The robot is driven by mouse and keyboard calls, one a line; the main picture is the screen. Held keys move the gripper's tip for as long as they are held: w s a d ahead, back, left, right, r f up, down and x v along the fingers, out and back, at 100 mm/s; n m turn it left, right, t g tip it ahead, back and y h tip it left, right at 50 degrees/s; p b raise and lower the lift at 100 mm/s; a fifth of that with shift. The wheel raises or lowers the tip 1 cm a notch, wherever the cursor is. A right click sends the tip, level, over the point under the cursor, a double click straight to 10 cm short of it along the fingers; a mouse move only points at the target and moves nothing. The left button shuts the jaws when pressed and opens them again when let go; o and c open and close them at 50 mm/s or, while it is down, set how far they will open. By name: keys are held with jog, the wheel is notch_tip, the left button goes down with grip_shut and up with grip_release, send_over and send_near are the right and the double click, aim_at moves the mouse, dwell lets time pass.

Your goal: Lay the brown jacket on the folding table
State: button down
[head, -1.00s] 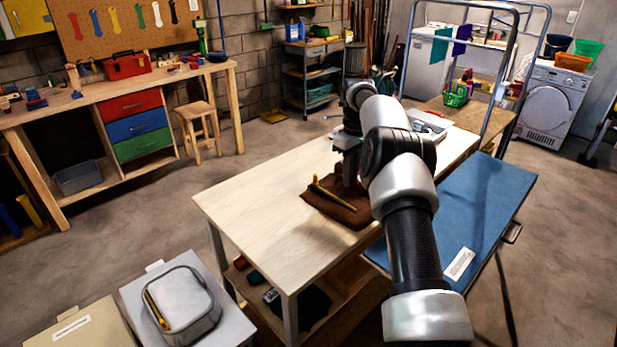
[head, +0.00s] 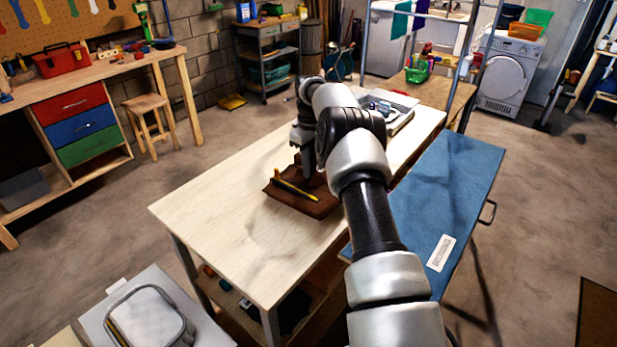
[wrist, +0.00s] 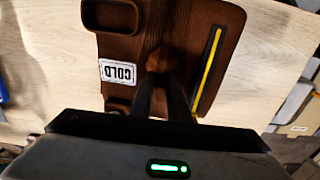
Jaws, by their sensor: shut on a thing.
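The brown jacket (head: 318,207) lies folded on the pale wooden table, at its right side. It also shows in the wrist view (wrist: 190,35), with a white label reading COLD. A yellow and black strip (head: 297,188) lies across the jacket; it also shows in the wrist view (wrist: 208,70). My gripper (head: 308,172) points down onto the jacket. In the wrist view its fingers (wrist: 163,90) are close together on a pinched fold of the brown cloth. The blue folding table (head: 440,200) stands just right of the wooden table, its top bare except for a white label (head: 440,252).
The wooden table (head: 215,215) has clear room left of the jacket. A grey-white tray (head: 385,108) sits at its far end. A pale box with a grey-rimmed lid (head: 150,318) stands at the lower left. Floor right of the folding table is open.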

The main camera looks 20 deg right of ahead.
jog(key=shift+f, duration=1.95)
jog(key=shift+f, duration=0.1)
jog(key=c, duration=1.7)
grip_release()
